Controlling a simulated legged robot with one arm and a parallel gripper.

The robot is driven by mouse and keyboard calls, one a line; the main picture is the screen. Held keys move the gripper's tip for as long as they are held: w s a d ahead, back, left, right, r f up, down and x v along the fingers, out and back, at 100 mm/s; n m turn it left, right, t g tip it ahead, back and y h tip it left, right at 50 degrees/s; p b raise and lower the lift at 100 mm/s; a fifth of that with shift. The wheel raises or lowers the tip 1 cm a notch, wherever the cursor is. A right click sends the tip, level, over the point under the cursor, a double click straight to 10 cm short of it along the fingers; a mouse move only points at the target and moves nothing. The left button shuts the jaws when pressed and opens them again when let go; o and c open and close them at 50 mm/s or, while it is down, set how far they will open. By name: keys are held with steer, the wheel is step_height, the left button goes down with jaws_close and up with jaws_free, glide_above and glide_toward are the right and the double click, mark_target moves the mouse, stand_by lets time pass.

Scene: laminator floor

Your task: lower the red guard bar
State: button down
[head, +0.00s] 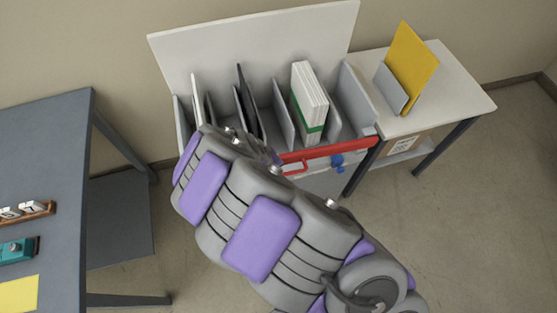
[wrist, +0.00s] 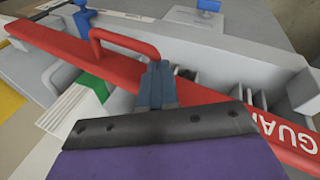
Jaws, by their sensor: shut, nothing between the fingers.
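The red guard bar (head: 350,147) runs along the front top edge of the grey slotted bin (head: 357,95) in the head view. My arm hides its left part. In the wrist view the bar (wrist: 60,53) crosses from upper left to lower right, with white lettering at the right. My gripper (wrist: 158,68) is shut and empty. Its fingertips overlap the handle's right end in the wrist view; contact cannot be told. My gripper is hidden in the head view.
White stacked sheets with a green band (head: 310,100) and dark panels stand in the bin. A blue fitting (head: 338,161) is at the bar's right part. A side table (head: 455,90) holds a yellow folder (head: 411,62). A dark table (head: 50,150) stands left.

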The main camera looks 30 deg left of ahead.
steer(key=f, duration=0.3)
steer(key=s+d+f+b, duration=0.1)
steer(key=f, duration=0.1)
steer(key=shift+f, duration=0.2)
